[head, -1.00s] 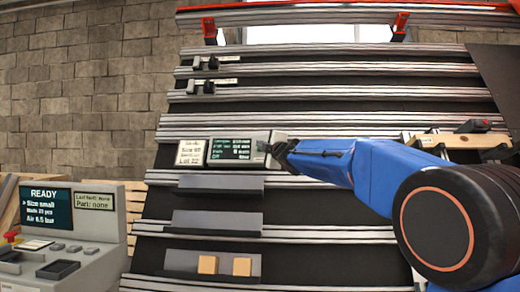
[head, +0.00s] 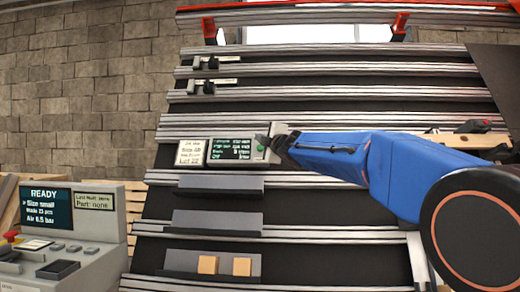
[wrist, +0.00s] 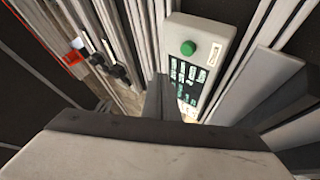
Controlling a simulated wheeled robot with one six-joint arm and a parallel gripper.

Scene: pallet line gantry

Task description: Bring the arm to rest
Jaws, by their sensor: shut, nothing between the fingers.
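My blue arm reaches in from the right in the head view, and my gripper (head: 278,143) is at the right end of a small grey control box (head: 257,150) on the panel. The box has a dark screen with green text, and a green button (head: 260,147) on its right part. In the wrist view my gripper (wrist: 162,82) is shut and empty, its fingers together beside the box. The green button (wrist: 188,47) is in plain view there, apart from the fingertips. Whether the fingers touch the box edge, I cannot tell.
Grey shelves (head: 217,222) stick out below the box, the lowest with two tan blocks (head: 208,264). A console (head: 80,215) reading READY stands at lower left. Aluminium rails cross the dark panel, with two black clamps (head: 208,88) higher up. A wooden piece lies behind my arm.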

